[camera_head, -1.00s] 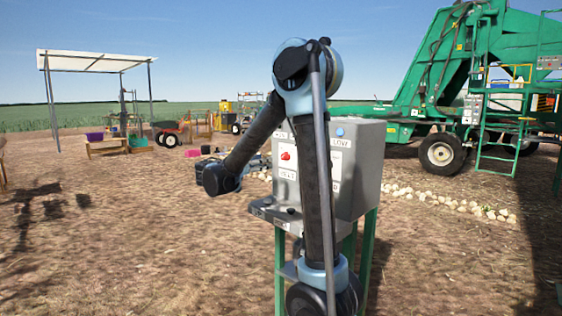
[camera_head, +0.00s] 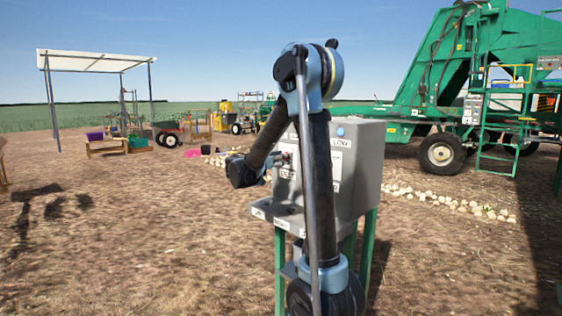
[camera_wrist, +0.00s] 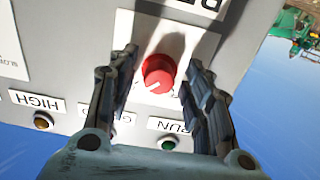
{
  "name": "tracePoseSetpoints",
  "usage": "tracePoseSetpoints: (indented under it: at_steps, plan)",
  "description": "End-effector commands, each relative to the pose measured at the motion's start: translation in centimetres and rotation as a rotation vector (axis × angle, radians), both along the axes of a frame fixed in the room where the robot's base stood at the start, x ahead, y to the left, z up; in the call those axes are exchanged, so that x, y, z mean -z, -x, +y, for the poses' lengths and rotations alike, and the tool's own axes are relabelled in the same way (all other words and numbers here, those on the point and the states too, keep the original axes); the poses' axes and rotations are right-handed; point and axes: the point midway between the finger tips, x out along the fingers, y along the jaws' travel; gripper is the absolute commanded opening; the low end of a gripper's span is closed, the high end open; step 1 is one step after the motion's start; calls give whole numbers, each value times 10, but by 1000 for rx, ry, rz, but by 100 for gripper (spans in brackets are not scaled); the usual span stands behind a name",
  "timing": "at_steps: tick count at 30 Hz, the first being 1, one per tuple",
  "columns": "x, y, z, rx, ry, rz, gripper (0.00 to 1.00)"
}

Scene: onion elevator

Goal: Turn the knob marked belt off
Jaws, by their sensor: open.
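A red round knob (camera_wrist: 158,74) with a white pointer line sits on a white plate on the grey control box. In the wrist view the pointer aims to the lower left. The label above the knob is cut off and upside down, so I cannot read it fully. My gripper (camera_wrist: 165,85) is open, with one finger on each side of the knob and a gap to it on both sides. I cannot tell how deep the fingers reach around it. In the head view the grey control box (camera_head: 357,165) stands on green legs, and my arm hides most of its front.
Labels reading HIGH (camera_wrist: 37,101) and RUN (camera_wrist: 172,125) are beside small brass and green lamps or buttons. A blue button (camera_head: 340,132) shows on the box's upper front. A green elevator machine (camera_head: 440,85) stands behind to the right. Bare ground lies left of the box.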

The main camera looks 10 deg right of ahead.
Motion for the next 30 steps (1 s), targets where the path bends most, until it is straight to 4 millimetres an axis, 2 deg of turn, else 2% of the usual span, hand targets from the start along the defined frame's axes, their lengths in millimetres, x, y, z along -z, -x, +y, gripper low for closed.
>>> tracePoseSetpoints:
  at_steps: [7, 13, 23, 30]
  plan:
    - [0, 0, 0, 0, 0, 0, 46]
    - [0, 0, 0, 0, 0, 0, 1]
    - [0, -1, 0, -1, 11, 15, 2]
    - [0, -1, 0, -1, 74, 102, 2]
